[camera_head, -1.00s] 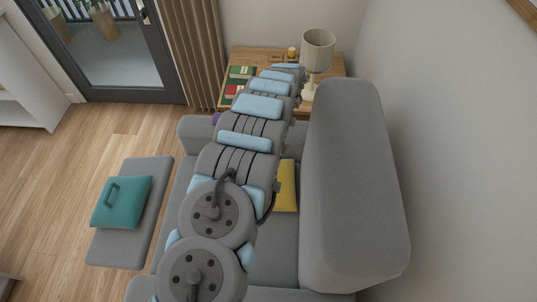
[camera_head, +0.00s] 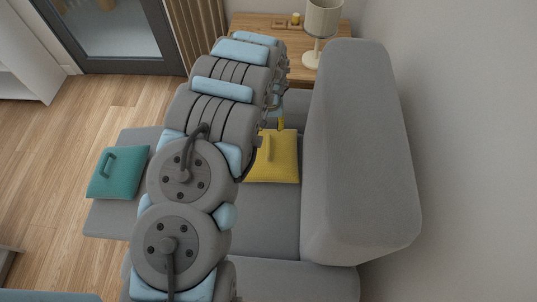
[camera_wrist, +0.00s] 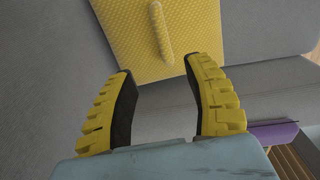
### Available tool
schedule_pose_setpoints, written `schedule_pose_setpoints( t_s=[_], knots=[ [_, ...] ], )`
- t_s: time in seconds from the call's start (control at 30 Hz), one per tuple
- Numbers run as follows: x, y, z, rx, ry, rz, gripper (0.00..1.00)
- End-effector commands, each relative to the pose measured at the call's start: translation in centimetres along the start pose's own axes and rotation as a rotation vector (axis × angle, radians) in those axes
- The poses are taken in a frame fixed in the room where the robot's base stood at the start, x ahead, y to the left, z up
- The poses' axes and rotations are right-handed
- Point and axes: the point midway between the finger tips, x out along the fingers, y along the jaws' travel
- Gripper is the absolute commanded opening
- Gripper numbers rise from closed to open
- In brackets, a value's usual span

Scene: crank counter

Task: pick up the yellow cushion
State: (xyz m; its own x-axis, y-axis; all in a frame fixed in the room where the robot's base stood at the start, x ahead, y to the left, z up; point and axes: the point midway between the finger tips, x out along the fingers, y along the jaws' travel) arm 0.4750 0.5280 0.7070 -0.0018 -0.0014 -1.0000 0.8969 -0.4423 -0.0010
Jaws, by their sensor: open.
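The yellow cushion (camera_head: 279,158) lies on the grey sofa seat, partly hidden behind my arm in the head view. A raised yellow handle runs along its top. In the wrist view the cushion (camera_wrist: 190,35) fills the upper middle, with its handle (camera_wrist: 161,33) standing out as a short bar. My gripper (camera_wrist: 158,75) is open and empty. Its yellow, black-padded fingers point toward the cushion, with the handle ahead of the gap between them and apart from the fingers. In the head view my gripper's fingertips show only in part, above the cushion.
The sofa's high backrest (camera_head: 362,150) rises right of the cushion. A teal cushion (camera_head: 117,172) lies on a grey footrest to the left. A lamp (camera_head: 322,25) stands on a wooden side table (camera_head: 256,22) behind. Something purple (camera_wrist: 272,136) shows at lower right in the wrist view.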

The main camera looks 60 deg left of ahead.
Motion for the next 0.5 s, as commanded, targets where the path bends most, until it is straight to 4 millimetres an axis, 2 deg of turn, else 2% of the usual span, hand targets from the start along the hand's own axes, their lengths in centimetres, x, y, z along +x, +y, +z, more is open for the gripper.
schedule_pose_setpoints(
  t_s=[0.03, 0.5],
  knots=[
    [0.8, 0.0, 0.1, 0.000, -0.002, 0.000, 0.52],
    [5.7, 0.0, -0.1, 0.000, 0.001, 0.002, 0.52]
  ],
)
